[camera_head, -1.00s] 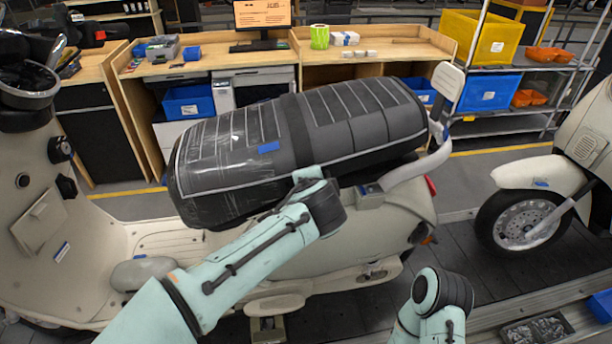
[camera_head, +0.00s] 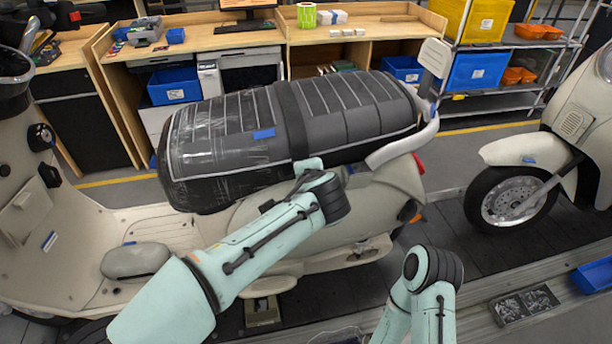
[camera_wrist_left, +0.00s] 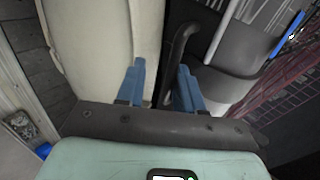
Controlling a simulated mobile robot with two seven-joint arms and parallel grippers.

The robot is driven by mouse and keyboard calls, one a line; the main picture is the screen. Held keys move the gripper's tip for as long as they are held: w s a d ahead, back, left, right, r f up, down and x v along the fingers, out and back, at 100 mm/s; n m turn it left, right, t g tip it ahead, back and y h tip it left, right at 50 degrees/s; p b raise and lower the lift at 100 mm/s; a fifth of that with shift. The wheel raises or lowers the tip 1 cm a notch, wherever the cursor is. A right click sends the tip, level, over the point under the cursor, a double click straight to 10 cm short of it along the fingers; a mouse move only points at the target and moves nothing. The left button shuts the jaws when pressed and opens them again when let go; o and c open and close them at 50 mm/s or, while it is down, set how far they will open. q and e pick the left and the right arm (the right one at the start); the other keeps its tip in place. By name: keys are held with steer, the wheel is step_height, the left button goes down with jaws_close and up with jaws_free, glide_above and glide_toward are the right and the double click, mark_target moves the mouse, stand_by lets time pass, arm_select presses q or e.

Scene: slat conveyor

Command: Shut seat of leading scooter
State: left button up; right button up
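The scooter with the black seat is cream and fills the head view's middle. Its plastic-wrapped seat (camera_head: 350,120) lies lengthwise above the cream rear body (camera_head: 375,205); its right end is slightly higher. Whether it is fully shut is unclear, as my left arm hides part of the lower edge. The seat's dark side also shows in the left wrist view (camera_wrist_left: 225,85), beside the cream body (camera_wrist_left: 100,50). My left gripper (camera_wrist_left: 160,85) has its blue fingers apart, at the body-seat boundary; a dark curved strip (camera_wrist_left: 172,65) runs between them. Contact is unclear. My right gripper is out of view.
Another cream scooter's front wheel (camera_head: 512,197) stands at the right. A workbench (camera_head: 200,42) and a shelf rack (camera_head: 490,100) with coloured bins stand behind. A parts tray (camera_head: 525,305) and a blue bin (camera_head: 596,276) sit at lower right.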

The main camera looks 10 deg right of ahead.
arm_select(q)
steer(key=shift+r, duration=0.2)
steer(key=b+v, duration=0.1)
steer(key=v, duration=1.2)
steer(key=shift+s, duration=0.2)
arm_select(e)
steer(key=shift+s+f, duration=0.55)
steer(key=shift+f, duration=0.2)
